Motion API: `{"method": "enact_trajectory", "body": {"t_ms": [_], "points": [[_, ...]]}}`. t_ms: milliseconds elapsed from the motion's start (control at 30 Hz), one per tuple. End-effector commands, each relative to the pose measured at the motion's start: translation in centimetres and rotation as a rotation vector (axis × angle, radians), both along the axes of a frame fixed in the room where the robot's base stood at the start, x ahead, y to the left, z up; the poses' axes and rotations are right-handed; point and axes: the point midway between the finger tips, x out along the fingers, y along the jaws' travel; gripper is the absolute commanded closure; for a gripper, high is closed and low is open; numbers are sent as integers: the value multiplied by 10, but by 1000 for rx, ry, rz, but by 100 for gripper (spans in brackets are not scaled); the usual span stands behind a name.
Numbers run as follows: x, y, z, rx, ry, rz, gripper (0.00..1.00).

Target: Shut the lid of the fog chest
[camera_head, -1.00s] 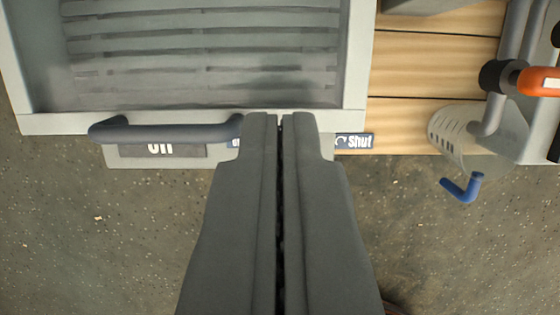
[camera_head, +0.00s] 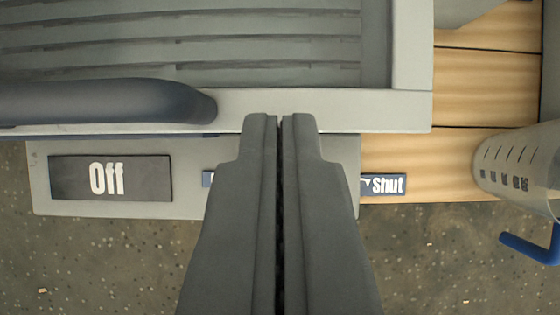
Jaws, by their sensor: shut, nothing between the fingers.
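The fog chest fills the upper left, with a pale grey frame (camera_head: 412,75) around a slatted grey panel (camera_head: 250,45). I take this frame for the lid; how far it stands open I cannot tell. A thick dark handle bar (camera_head: 100,102) runs along its front edge at left. Below is a grey front panel (camera_head: 190,195) with a black "Off" display (camera_head: 108,179) and a label reading "Shut" (camera_head: 383,186). My gripper (camera_head: 281,118) is shut and empty. Its tips overlap the frame's front edge, right of the handle; contact is unclear. It hides part of the panel and label.
A wooden slatted surface (camera_head: 480,90) lies to the right. The speckled dark floor (camera_head: 430,270) is open in front.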

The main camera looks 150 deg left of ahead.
Motion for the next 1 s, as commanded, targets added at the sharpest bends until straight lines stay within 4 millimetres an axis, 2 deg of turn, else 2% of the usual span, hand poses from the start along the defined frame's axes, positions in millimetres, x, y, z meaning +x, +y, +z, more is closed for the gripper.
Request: {"method": "enact_trajectory", "body": {"t_ms": [100, 400, 1000], "points": [[-2, 1, -9, 1, 1, -1, 100], [-4, 3, -17, 1, 0, 1, 100], [-3, 2, -16, 1, 0, 1, 100]]}}
